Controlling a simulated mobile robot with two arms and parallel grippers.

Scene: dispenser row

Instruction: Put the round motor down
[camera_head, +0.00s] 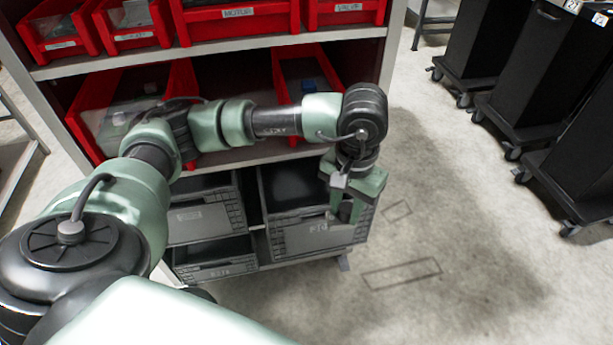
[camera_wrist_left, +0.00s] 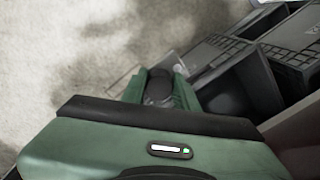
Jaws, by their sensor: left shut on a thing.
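My left gripper (camera_head: 345,212) hangs pointing down in front of the right end of the shelf rack, by the grey crates. In the left wrist view its green fingers are shut on a dark rounded thing, which I take to be the round motor (camera_wrist_left: 158,88). The motor shows only partly there, between the fingers, with its lower part hidden by the gripper body. In the head view I cannot make the motor out clearly. My right gripper is not in view.
The rack holds red bins (camera_head: 232,22) on its upper shelves and grey crates (camera_head: 318,236) at the bottom. Black wheeled bins (camera_head: 535,95) stand at the right. The concrete floor (camera_head: 430,230) right of the rack is clear, with dark rectangular outlines on it.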

